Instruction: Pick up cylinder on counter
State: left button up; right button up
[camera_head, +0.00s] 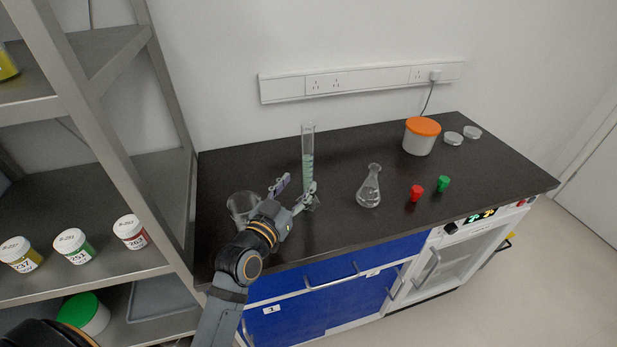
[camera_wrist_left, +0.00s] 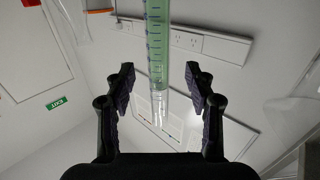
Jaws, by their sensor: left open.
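A tall clear graduated cylinder (camera_head: 308,150) with green liquid stands upright on the dark counter (camera_head: 335,225). My left gripper (camera_head: 297,187) is open at the cylinder's lower part, with one finger to each side in the picture. In the left wrist view the cylinder (camera_wrist_left: 158,50) shows between the two open fingers of the left gripper (camera_wrist_left: 162,85), with a visible gap on both sides. The fingers partly hide the cylinder's base in the head view. My right gripper is not in view.
A glass beaker (camera_head: 238,207) stands just left of my gripper. To the right are a conical flask (camera_head: 369,190), a red cap (camera_head: 416,193), a green cap (camera_head: 443,184) and an orange-lidded tub (camera_head: 420,138). A metal shelf (camera_head: 90,90) borders the counter's left end.

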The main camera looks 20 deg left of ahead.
aim_at(305, 176)
pick_arm(q)
jog(key=shift+w+d, duration=0.1)
jog(key=shift+w, duration=0.65)
jog(key=w, duration=0.2)
jog(key=w+p, duration=0.1)
jog(key=w, duration=0.1)
jog(key=shift+d, duration=0.4)
jog(key=shift+w, duration=0.3)
jog(key=shift+s, duration=0.1)
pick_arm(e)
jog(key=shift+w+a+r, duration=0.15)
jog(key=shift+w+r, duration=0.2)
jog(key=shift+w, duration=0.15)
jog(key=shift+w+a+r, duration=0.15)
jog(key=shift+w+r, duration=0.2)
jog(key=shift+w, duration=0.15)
pick_arm(q)
jog(key=shift+c, duration=0.7)
grip_shut()
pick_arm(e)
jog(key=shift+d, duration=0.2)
